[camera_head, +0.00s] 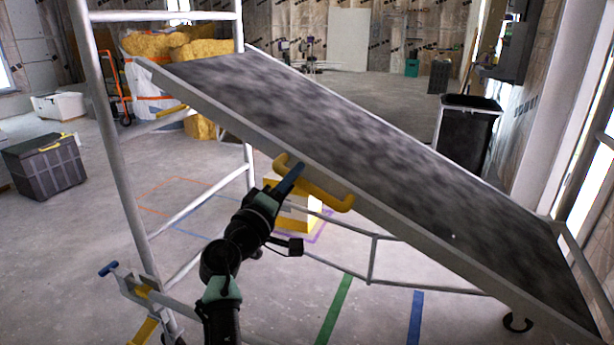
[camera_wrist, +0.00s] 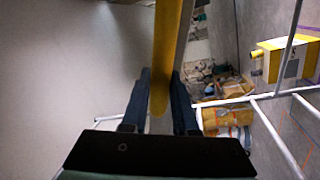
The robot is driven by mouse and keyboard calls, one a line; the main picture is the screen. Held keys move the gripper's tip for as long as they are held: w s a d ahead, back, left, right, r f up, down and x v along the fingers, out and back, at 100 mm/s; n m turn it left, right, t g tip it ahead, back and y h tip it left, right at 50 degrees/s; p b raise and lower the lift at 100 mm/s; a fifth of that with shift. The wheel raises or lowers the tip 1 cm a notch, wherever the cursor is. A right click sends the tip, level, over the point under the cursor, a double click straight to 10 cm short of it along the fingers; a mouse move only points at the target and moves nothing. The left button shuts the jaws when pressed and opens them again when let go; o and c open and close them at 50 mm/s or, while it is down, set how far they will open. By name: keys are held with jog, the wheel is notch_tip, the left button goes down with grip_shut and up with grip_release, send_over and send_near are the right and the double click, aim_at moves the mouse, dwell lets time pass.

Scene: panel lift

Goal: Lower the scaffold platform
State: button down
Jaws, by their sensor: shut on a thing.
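The scaffold platform (camera_head: 330,125) is a long grey mottled panel with a pale metal edge. It is tilted, its left end high by the white ladder frame (camera_head: 115,130) and its right end low. A yellow handle (camera_head: 335,199) sits on its near edge. My gripper (camera_head: 292,178) reaches up from below to the left part of this handle. In the wrist view, the two blue fingers of my gripper (camera_wrist: 160,100) are on either side of the yellow handle (camera_wrist: 167,50), shut on it. The exact finger contact is partly hidden in the head view.
A yellow and white box (camera_head: 298,212) stands on the floor behind the handle. A grey crate (camera_head: 45,165) is at the left, a black bin (camera_head: 467,135) at the right. Scaffold rails run below the platform. Bare floor with coloured tape lines lies in front.

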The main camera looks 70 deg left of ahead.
jog(key=s+a+f+n+b, duration=0.1)
jog(key=f+n+b, duration=0.1)
jog(key=f+b, duration=0.6)
jog(key=s+a+f+n+b, duration=0.1)
jog(key=s+f+n+b, duration=0.1)
jog(key=f+b, duration=0.5)
jog(key=s+a+f+n+g+y+b, duration=0.1)
jog(key=f+b, duration=0.7)
jog(key=f, duration=0.9)
jog(key=shift+s+a+n+b, duration=0.3)
jog(key=shift+s+a+n, duration=0.1)
jog(key=shift+a+n, duration=0.15)
jog(key=c, duration=0.8)
grip_release()
jog(key=shift+f, duration=0.15)
jog(key=shift+o, duration=0.6)
jog(key=shift+r, duration=0.3)
jog(key=p+v, duration=0.4)
jog(key=v, duration=0.9)
jog(key=shift+p, duration=0.35)
